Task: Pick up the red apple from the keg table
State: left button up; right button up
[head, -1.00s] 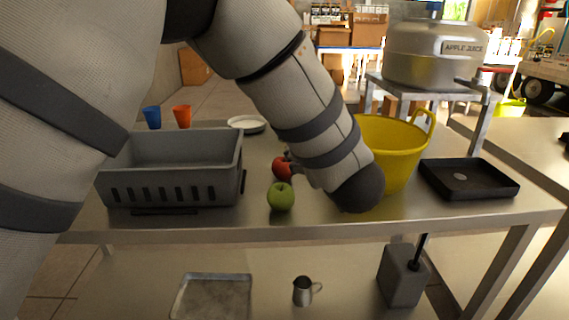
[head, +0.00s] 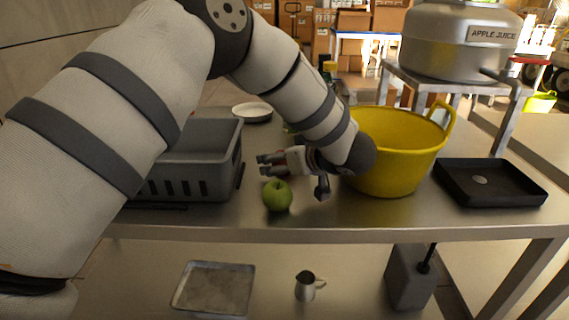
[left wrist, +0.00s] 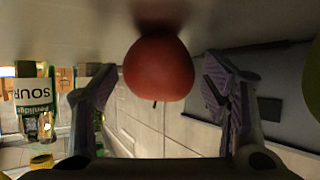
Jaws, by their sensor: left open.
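The red apple (left wrist: 158,68) shows in the left wrist view, between my two spread fingers, with a gap on each side. That view looks upside down, and the apple appears to rest on the keg table (head: 340,218). In the head view the red apple is almost wholly hidden behind my left gripper (head: 291,174). This gripper is open, low over the table just behind the green apple (head: 277,195). My right gripper is in neither view.
A grey crate (head: 205,176) stands left of the gripper, and a yellow tub (head: 402,165) stands close on its right. A black tray (head: 491,183) lies farther right, and a white plate (head: 252,112) lies behind. The table's front strip is clear.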

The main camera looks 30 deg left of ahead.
pick_arm(q)
jog(key=shift+d+r, duration=0.1)
jog(key=c, duration=1.3)
jog(key=shift+o, duration=0.2)
jog(key=shift+r, duration=0.1)
